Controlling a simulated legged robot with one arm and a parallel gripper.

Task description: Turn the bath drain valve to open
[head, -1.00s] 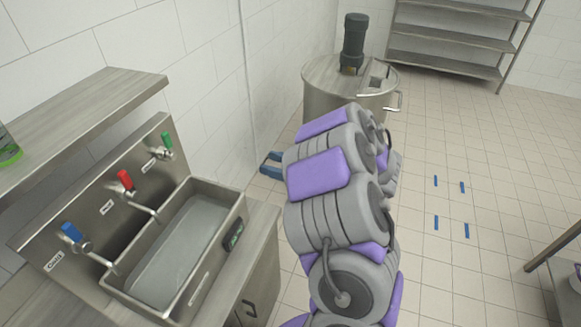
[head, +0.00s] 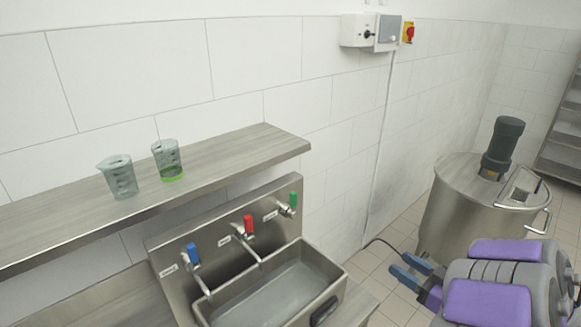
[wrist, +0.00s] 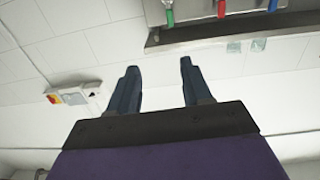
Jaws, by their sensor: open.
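A steel sink basin (head: 335,290) stands against the wall with three taps above it. Their levers are blue (head: 193,253), red (head: 248,225) and green (head: 293,200). I cannot read the labels, so I cannot tell which valve is the bath drain. In the wrist view, the green (wrist: 169,16), red (wrist: 222,9) and blue (wrist: 273,5) levers show upside down at the top right. My gripper (head: 398,262) is open and empty, right of the sink and apart from the levers. Its two dark blue fingers (wrist: 159,66) are spread in the wrist view.
A shelf (head: 240,155) above the sink holds two clear beakers (head: 117,178) (head: 168,160), one with a green base. A large steel vat (head: 455,210) with a motor on its lid stands at the right. A switch box (head: 370,32) is on the wall. Tiled floor shows between sink and vat.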

